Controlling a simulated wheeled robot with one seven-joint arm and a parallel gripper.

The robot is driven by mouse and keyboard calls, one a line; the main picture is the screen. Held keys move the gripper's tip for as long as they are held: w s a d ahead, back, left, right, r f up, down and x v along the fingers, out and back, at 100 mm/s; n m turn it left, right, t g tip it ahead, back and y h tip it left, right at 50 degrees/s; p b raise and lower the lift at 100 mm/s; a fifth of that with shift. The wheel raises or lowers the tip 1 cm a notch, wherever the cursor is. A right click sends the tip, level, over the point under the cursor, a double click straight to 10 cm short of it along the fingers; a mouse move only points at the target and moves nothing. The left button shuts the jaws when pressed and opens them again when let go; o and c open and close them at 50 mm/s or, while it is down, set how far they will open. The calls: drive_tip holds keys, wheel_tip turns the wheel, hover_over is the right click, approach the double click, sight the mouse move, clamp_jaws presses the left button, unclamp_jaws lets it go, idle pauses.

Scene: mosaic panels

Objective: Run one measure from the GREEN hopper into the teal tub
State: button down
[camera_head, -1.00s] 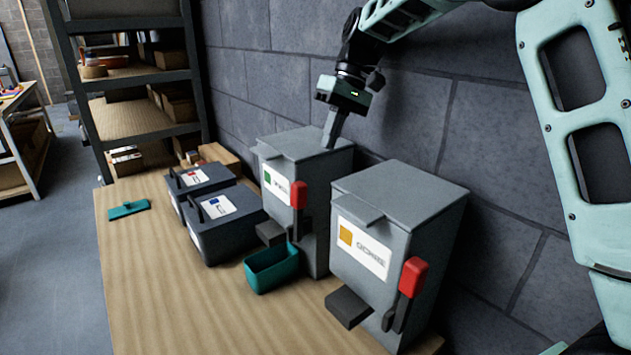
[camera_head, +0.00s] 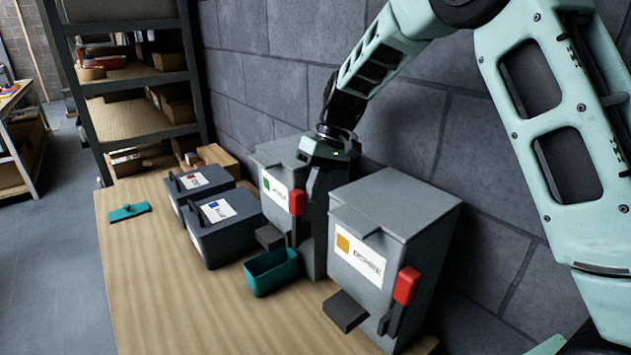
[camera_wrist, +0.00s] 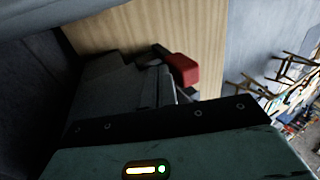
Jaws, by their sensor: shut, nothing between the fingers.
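The green-marked hopper (camera_head: 274,193) is a grey box with a green square on its label and a red-tipped lever (camera_head: 297,202) on its front right. The red lever tip also shows in the wrist view (camera_wrist: 182,69). The teal tub (camera_head: 271,272) stands on the bench in front of this hopper's dark spout (camera_head: 270,237); its inside is mostly hidden. My gripper (camera_head: 312,192) points down at the hopper's right side, behind the lever and in the gap between the two hoppers. It is shut and empty; its fingertips are hard to make out.
An ochre-marked hopper (camera_head: 395,250) with its own red lever stands close on the right. Two dark lidded boxes, one red-marked (camera_head: 200,180) and one blue-marked (camera_head: 222,232), stand left. A teal flat tool (camera_head: 129,211) lies at far left. The front of the bench is clear.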

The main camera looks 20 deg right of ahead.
drive_tip(key=shift+a, duration=0.15)
drive_tip(key=shift+s+a+r+h, duration=0.1)
drive_tip(key=shift+a+r+h, duration=0.05)
drive_tip(key=shift+a+h, duration=0.15)
drive_tip(key=shift+s+a+r+t+h+p, duration=0.15)
drive_tip(key=shift+a+h+p, duration=0.1)
drive_tip(key=shift+a+h, duration=0.15)
drive_tip(key=shift+s+a+r+t+h+p, duration=0.15)
drive_tip(key=shift+a+h+p, duration=0.15)
drive_tip(key=shift+a, duration=0.15)
drive_tip(key=s+a+f+t+h, duration=0.1)
drive_tip(key=a+f+h, duration=0.1)
drive_tip(key=a+h, duration=0.2)
drive_tip(key=s+a+f+t+h, duration=0.1)
drive_tip(key=s+a+h, duration=0.1)
drive_tip(key=a+h, duration=0.2)
drive_tip(key=shift+s+a+f+t, duration=0.25)
drive_tip(key=shift+a+f+t, duration=0.15)
drive_tip(key=shift+a, duration=0.8)
drive_tip(key=shift+s+a+f, duration=0.1)
